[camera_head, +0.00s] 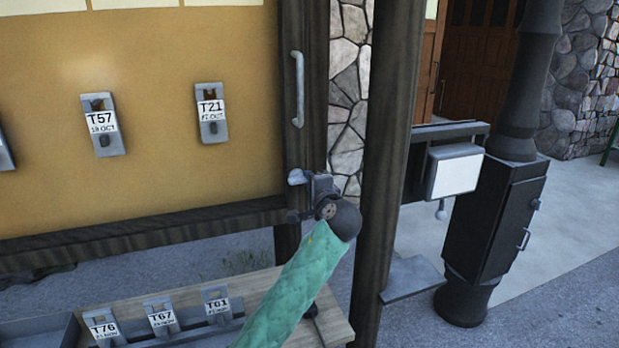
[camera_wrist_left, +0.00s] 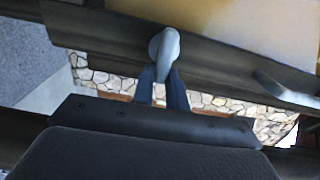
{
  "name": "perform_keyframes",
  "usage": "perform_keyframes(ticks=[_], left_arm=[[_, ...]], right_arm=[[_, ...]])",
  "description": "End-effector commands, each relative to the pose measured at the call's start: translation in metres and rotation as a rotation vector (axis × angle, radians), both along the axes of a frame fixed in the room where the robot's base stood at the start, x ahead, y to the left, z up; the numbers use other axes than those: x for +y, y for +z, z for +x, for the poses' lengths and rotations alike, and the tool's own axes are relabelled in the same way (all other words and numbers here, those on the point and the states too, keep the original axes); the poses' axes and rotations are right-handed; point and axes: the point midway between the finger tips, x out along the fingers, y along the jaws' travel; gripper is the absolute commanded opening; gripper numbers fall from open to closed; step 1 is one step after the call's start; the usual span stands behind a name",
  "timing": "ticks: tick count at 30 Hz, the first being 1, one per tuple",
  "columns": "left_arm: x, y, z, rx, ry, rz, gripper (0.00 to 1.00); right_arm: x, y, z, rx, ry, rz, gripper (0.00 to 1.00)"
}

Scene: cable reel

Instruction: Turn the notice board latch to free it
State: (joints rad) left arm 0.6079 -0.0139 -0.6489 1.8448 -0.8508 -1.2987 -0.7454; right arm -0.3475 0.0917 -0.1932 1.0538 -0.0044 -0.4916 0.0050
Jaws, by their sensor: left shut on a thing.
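The notice board (camera_head: 200,180) has a tan panel in a dark wooden frame. The latch (camera_head: 296,177), a small grey handle, sits on the right side post of the frame, low down. My left gripper (camera_head: 307,183) is at the latch and hides part of it. In the left wrist view the latch (camera_wrist_left: 165,42) is a rounded grey grip on the dark frame. The dark fingers of my left gripper (camera_wrist_left: 163,74) are shut on its end. My right gripper is in neither view.
A vertical grey pull handle (camera_head: 298,90) is on the frame above the latch. Tagged clips T57 (camera_head: 103,125) and T21 (camera_head: 211,113) hang on the panel. A wooden shelf (camera_head: 330,325) with more clips stands below. A dark post (camera_head: 385,150) rises just right of the gripper.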

Motion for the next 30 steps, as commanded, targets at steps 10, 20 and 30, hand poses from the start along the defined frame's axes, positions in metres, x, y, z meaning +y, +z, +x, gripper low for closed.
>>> perform_keyframes(ticks=[10,20,30], left_arm=[[-0.0007,-0.0011,0.0,0.011,-0.002,0.034,0.0],[-0.0006,-0.0015,0.0,0.011,-0.001,0.033,0.3],[-0.0005,-0.0015,-0.0007,0.01,-0.001,0.032,0.36]], right_arm=[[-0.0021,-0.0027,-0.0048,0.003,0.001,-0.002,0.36],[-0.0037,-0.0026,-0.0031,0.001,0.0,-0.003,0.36],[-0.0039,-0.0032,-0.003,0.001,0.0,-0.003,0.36]])
